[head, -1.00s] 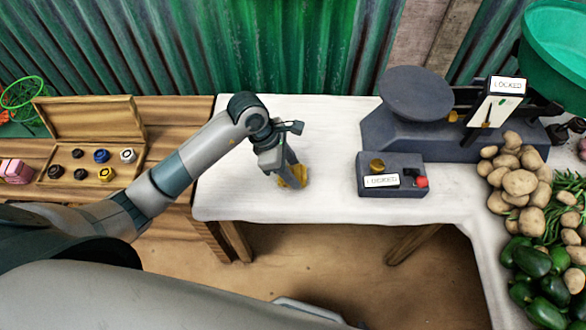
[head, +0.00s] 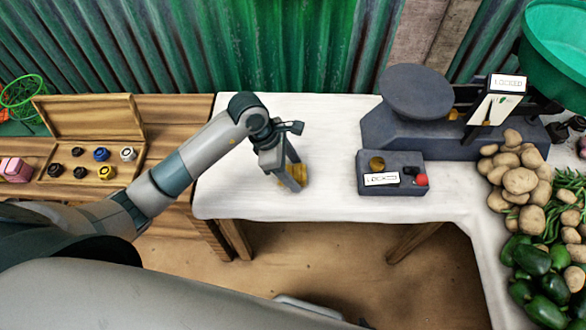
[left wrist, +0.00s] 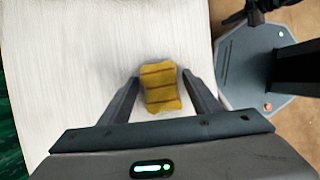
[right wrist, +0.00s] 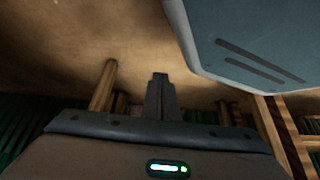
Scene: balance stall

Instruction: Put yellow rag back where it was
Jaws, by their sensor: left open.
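The yellow rag (head: 301,172) is a small folded piece lying on the white-topped table (head: 330,130). It also shows in the left wrist view (left wrist: 160,90) with dark creases across it. My left gripper (head: 291,178) is over it and open, with one finger on each side of the rag. In the left wrist view (left wrist: 162,77) narrow gaps seem to show between fingers and rag; I cannot tell if either touches. My right gripper (right wrist: 160,77) shows only in its own wrist view, shut and empty, below table height.
A wooden box (head: 92,122) with several knobs stands on the wooden table at left. A dark scale (head: 418,95) and a small control box (head: 392,172) stand right of the rag. Potatoes (head: 520,180) and peppers (head: 532,260) lie at far right. White table around the rag is clear.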

